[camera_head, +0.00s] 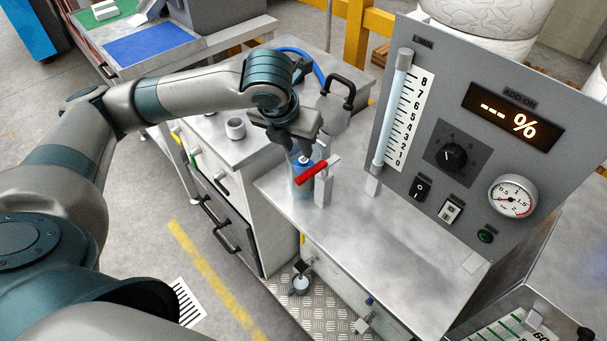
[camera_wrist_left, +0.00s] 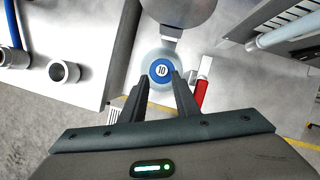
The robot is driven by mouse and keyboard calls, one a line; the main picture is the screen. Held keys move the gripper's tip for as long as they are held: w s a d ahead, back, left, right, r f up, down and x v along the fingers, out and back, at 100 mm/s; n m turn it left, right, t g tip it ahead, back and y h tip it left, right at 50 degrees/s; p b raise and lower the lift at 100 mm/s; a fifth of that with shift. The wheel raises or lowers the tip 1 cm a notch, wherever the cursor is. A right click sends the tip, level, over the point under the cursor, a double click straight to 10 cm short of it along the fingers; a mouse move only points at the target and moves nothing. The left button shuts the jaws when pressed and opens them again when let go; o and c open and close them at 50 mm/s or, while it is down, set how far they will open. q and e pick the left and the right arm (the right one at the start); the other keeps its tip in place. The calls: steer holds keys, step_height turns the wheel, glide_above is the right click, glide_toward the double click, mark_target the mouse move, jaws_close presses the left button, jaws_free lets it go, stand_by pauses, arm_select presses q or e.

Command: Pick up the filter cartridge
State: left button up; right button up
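What looks like the filter cartridge (camera_wrist_left: 160,71) shows in the left wrist view as a blue disc marked 10, ringed by a clear round body. In the head view the clear bluish cylinder (camera_head: 301,186) stands upright on the steel bench, its top partly hidden by my gripper. My left gripper (camera_head: 301,145) is above it, pointing down. In the left wrist view its two fingers (camera_wrist_left: 160,84) are apart, one to each side of the blue disc's near edge. Nothing is seen held. Whether the fingers touch the cylinder cannot be told. My right gripper is not in view.
A red-handled valve (camera_head: 318,172) stands close to the right of the cylinder. The grey instrument panel (camera_head: 440,90) rises behind it on the right. A small metal cup (camera_head: 235,129) stands on the cabinet to the left. The bench front (camera_head: 385,255) is mostly clear.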

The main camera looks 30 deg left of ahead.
mark_target(303, 160)
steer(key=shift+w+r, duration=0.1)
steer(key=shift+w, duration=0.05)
